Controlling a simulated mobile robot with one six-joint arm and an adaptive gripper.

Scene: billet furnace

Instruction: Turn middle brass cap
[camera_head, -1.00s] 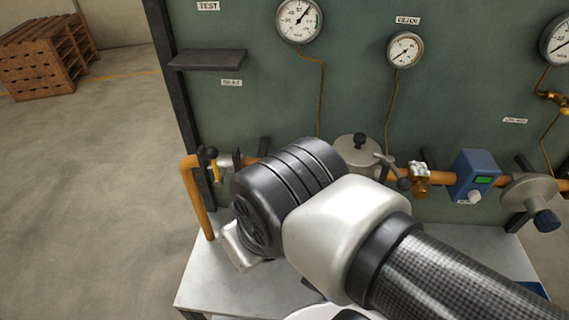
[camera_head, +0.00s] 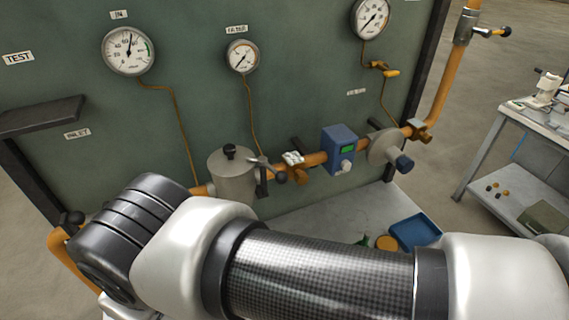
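A brass fitting (camera_head: 296,172) with a pale top sits on the orange pipe, between the grey filter pot (camera_head: 233,180) and the blue box with a green display (camera_head: 340,150). Small brass-coloured and dark round pieces (camera_head: 497,190) lie on the lower shelf of a side table at right. I cannot tell which of these is the middle brass cap. My arm crosses the foreground, with its black and white wrist at lower left, and covers part of the pipe and bench. My gripper is out of view.
A green panel carries several gauges (camera_head: 128,50) and a shelf (camera_head: 40,115). A grey flanged valve (camera_head: 386,147) sits right of the blue box. A blue tray (camera_head: 415,232) lies on the bench. Open floor (camera_head: 440,190) separates the panel from the side table (camera_head: 540,118).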

